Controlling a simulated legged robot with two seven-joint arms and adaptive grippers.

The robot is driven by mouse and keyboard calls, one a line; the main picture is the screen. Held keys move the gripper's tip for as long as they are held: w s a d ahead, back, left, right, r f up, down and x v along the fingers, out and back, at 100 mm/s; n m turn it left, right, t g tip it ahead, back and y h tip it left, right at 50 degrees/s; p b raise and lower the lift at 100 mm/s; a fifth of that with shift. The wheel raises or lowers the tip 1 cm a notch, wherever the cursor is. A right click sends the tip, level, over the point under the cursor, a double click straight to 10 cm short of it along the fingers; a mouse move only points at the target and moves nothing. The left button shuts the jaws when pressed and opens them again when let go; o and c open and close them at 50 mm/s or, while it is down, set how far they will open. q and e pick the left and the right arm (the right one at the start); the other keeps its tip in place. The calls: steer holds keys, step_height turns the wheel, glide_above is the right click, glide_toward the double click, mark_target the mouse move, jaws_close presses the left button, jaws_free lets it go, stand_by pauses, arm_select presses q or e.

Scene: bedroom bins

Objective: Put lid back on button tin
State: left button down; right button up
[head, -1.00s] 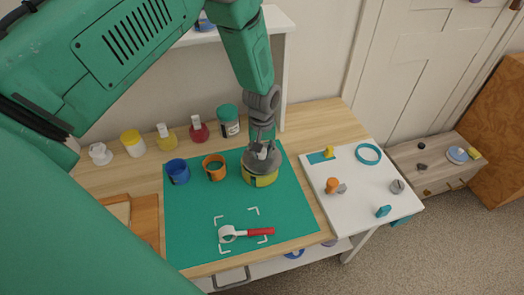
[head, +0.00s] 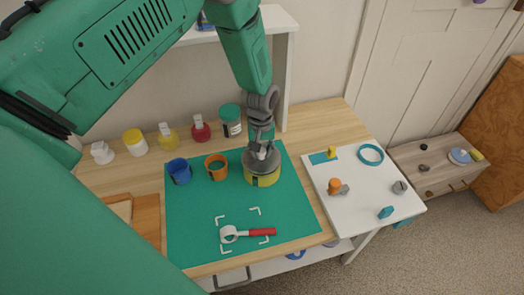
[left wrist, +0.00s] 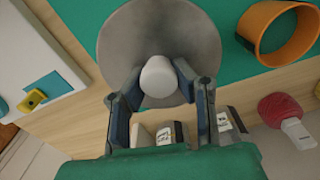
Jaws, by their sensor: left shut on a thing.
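The button tin (head: 264,179) is a round yellow tin standing upright on the teal mat (head: 203,215). The lid (head: 249,163) is a grey disc with a pale knob. It covers the top of the tin; I cannot tell if it is fully seated or just above the rim. My left gripper (head: 261,151) points down over the tin and is shut on the lid's knob. In the left wrist view the fingers close around the white knob (left wrist: 158,77), with the grey lid (left wrist: 190,35) beneath. The tin is hidden there. My right gripper is not in view.
A blue cup (head: 179,172) and an orange ring-like cup (head: 216,168) stand left of the tin. A red-handled magnifier (head: 250,233) lies in front. Several jars line the back, including a green-lidded one (head: 231,121). A white board (head: 352,200) with small parts is right.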

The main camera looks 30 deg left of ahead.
arm_select(q)
steer(key=shift+a+f, duration=0.35)
steer(key=shift+a, duration=0.1)
steer(key=c, duration=1.3)
jaws_free()
steer(key=shift+o, duration=0.2)
steer(key=shift+d, duration=0.15)
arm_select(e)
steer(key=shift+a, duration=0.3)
arm_select(q)
steer(key=shift+d+r, duration=0.15)
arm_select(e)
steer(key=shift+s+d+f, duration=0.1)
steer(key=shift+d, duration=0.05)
arm_select(q)
steer(key=shift+r, duration=0.3)
step_height(320, 180, up, 10)
steer(key=shift+r, duration=0.6)
